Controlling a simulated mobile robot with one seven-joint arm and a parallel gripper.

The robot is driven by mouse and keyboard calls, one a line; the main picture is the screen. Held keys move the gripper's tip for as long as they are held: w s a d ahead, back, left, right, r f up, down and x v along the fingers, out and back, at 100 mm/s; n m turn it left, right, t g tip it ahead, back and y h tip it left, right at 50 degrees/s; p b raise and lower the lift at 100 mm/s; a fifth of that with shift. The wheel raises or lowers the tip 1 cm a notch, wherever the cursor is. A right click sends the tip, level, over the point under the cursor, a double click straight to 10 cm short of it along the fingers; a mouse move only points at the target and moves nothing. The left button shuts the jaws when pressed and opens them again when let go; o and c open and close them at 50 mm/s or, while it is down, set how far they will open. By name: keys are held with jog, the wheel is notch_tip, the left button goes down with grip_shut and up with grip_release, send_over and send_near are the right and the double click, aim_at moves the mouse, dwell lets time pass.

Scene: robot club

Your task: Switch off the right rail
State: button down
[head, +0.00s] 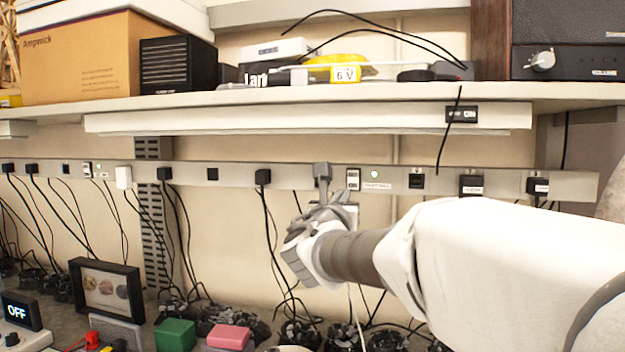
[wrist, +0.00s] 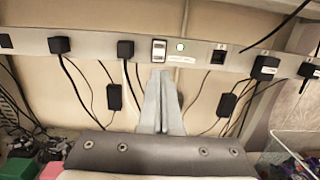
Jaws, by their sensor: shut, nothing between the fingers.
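The right rail (head: 450,183) is a grey power strip along the wall with black sockets and plugs. In the head view my gripper (head: 338,200) is in front of the wall, seen from behind.
A plug (head: 322,172) sits close left of the switch. A second switch with a lamp (head: 87,168) is far left on the strip. A shelf (head: 300,96) overhangs above. Cables hang below, with a green block (head: 175,335) and pink block (head: 228,337) on the bench.

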aim_at(354, 175)
jog(key=p+x, duration=0.3)
jog(key=x, duration=1.1)
jog(key=shift+p, duration=0.3)
jog(key=shift+w+r+p, duration=0.1)
jog(key=shift+r+p, duration=0.25)
jog(key=shift+p, duration=0.35)
jog(key=shift+d+f, duration=0.1)
jog(key=shift+f, duration=0.15)
